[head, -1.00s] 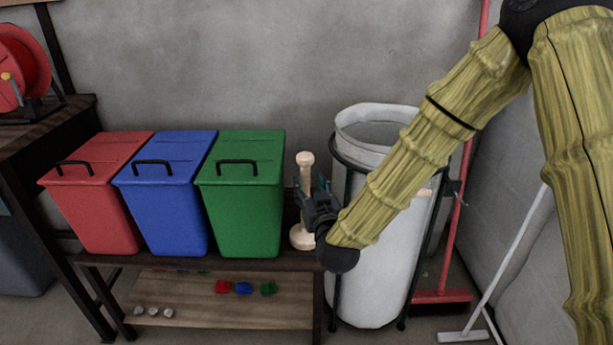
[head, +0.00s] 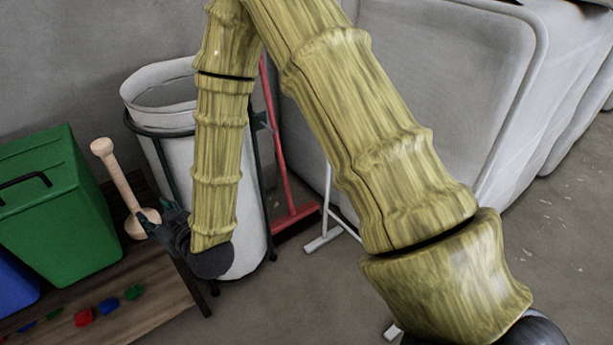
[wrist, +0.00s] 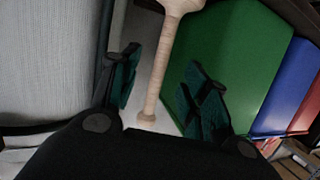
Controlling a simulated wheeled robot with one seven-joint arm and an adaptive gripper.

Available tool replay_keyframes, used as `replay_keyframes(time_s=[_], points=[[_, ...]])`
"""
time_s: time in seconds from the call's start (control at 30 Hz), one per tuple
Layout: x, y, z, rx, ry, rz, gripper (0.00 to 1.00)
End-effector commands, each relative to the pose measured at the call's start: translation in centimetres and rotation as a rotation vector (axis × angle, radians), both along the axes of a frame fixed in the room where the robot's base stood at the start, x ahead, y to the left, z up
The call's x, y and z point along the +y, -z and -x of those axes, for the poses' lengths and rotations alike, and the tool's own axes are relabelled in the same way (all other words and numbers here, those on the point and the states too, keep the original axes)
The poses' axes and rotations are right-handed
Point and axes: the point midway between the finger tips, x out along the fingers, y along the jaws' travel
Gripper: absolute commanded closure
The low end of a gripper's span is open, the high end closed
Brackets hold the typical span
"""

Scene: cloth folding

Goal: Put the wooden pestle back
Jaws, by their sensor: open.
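The pale wooden pestle (head: 118,180) stands on the dark wooden bench, between the green bin and the white bag-lined bin. It has a rounded knob on top and a wide base. My gripper (head: 152,213) is open beside the pestle's lower part in the head view. In the wrist view, the pestle's shaft (wrist: 162,70) runs between the two spread fingers (wrist: 160,72), with a visible gap to each. The fingers are not closed on it.
The green bin (head: 55,205) stands close left of the pestle, with the blue bin (head: 15,285) beyond it. The white bag-lined bin (head: 165,130) stands behind. A red broom (head: 295,215) leans at right.

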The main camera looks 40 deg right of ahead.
Motion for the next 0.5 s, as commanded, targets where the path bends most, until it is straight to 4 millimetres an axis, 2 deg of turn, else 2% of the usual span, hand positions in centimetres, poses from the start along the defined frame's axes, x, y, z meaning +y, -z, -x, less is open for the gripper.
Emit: replay_keyframes(time_s=[0.03,0.1,0.17,0.2,0.27,0.3,0.37,0.4,0.5], points=[[-0.9,3.9,1.5,0.093,-0.001,0.012,0.54],[-2.3,8.6,3.8,0.222,-0.001,0.024,0.54],[-3.6,12.4,6.1,0.331,0.004,0.033,0.54],[-4.4,14.9,7.8,0.405,0.009,0.040,0.54],[-5.8,18.3,10.5,0.514,0.018,0.051,0.54],[-6.8,20.5,12.5,0.589,0.027,0.058,0.54],[-8.3,23.5,15.8,0.700,0.043,0.068,0.54],[-9.4,25.3,18.1,0.775,0.055,0.077,0.54],[-12.0,29.1,23.9,0.955,0.093,0.097,0.54]])
